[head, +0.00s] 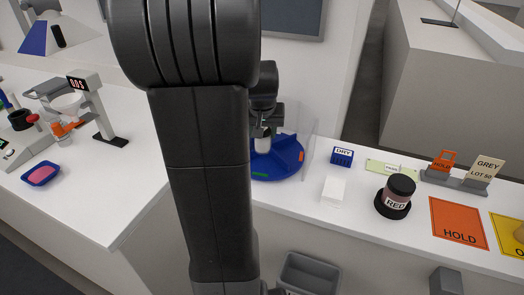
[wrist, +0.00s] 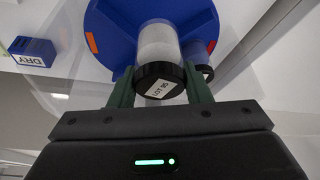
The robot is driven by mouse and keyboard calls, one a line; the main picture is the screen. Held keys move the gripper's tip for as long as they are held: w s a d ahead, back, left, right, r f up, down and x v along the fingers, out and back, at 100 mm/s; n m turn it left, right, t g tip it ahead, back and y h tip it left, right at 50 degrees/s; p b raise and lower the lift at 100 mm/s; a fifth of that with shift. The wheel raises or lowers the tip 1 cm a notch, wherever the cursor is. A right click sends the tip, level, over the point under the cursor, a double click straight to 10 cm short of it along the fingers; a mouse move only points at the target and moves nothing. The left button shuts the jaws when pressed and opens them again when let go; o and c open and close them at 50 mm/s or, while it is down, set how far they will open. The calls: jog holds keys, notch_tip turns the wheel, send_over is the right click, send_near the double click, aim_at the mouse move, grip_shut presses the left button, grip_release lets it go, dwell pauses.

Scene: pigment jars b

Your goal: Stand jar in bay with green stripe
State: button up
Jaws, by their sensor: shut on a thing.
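My gripper (wrist: 160,86) is shut on a clear jar (wrist: 157,43) with pale grey contents and a black lid with a white lot label. In the head view the jar (head: 262,142) shows only partly below my gripper (head: 266,122), over the blue round bay stand (head: 285,168). The stand has a green stripe (head: 259,175) at its front and an orange stripe (head: 301,156) at its right. In the wrist view the stand (wrist: 112,30) shows an orange-red stripe (wrist: 92,43). Whether the jar touches the stand floor is unclear. My arm hides the stand's left part.
Another dark-lidded jar (wrist: 206,73) stands beside the held one. A clear shield (head: 309,138) rises around the stand. To the right are a blue DRY block (head: 342,156), a white box (head: 333,191) and a RED jar (head: 396,197). A scale (head: 98,115) stands left.

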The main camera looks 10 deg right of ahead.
aim_at(263, 147)
jog(key=shift+f, duration=3.35)
jog(key=shift+f+b, duration=0.2)
jog(key=shift+b, duration=0.15)
jog(key=o, duration=1)
jog(key=shift+r, duration=0.1)
jog(key=shift+r, duration=0.45)
jog(key=p+v, duration=0.1)
jog(key=v, duration=1)
jog(key=shift+s+a+r, duration=0.1)
jog(key=shift+s+r, duration=0.05)
jog(key=shift+s, duration=0.15)
